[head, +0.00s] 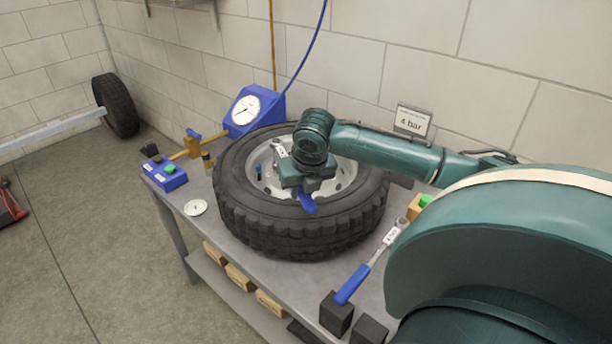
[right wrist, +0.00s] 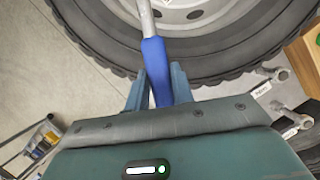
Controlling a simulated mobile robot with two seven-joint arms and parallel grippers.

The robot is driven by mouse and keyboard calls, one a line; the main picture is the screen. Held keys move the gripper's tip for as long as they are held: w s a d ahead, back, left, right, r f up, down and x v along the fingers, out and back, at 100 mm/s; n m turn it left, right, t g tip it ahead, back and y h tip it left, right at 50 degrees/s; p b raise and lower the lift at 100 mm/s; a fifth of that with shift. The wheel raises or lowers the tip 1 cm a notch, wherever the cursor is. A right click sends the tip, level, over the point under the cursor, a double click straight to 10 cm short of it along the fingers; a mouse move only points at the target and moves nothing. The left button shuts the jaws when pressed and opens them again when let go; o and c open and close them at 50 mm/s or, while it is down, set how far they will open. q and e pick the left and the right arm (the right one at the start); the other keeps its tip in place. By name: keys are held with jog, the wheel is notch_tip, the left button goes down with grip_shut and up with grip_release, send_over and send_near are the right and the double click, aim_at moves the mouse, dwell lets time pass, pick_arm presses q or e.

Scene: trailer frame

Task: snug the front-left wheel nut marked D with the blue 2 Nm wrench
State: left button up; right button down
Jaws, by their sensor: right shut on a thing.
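A black tyre on a pale steel wheel (head: 300,235) lies flat on the grey bench. My right gripper (head: 306,190) is over the wheel's middle, shut on the blue handle of a wrench (head: 308,204). In the right wrist view the wrench (right wrist: 154,55) stands between the fingers (right wrist: 155,90), its grey shaft running up over the pale rim (right wrist: 200,8). I cannot read its marking or see its tip clearly. A second blue-handled wrench (head: 352,284) with a white tag lies at the bench's front right. The nut marked D cannot be made out. My left gripper is not in view.
A blue gauge with a white dial (head: 245,110) stands behind the tyre. A blue box with a green button (head: 165,175), a mallet (head: 193,144) and a white disc (head: 195,207) are at the left. A "4 bar" sign (head: 412,121) stands behind my arm. Dark blocks (head: 336,315) stand front right.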

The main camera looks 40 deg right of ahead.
jog(key=shift+w+a+r+m+p, duration=0.1)
jog(key=shift+w+a+m+p, duration=0.15)
jog(key=shift+a+p, duration=0.25)
jog(key=shift+w+a+m+p, duration=0.1)
jog(key=shift+a+m+p, duration=0.15)
jog(key=shift+a+p, duration=0.2)
jog(key=shift+w+a+f+h, duration=0.15)
jog(key=shift+a+f+h, duration=0.05)
jog(key=shift+h, duration=0.1)
jog(key=shift+p, duration=0.3)
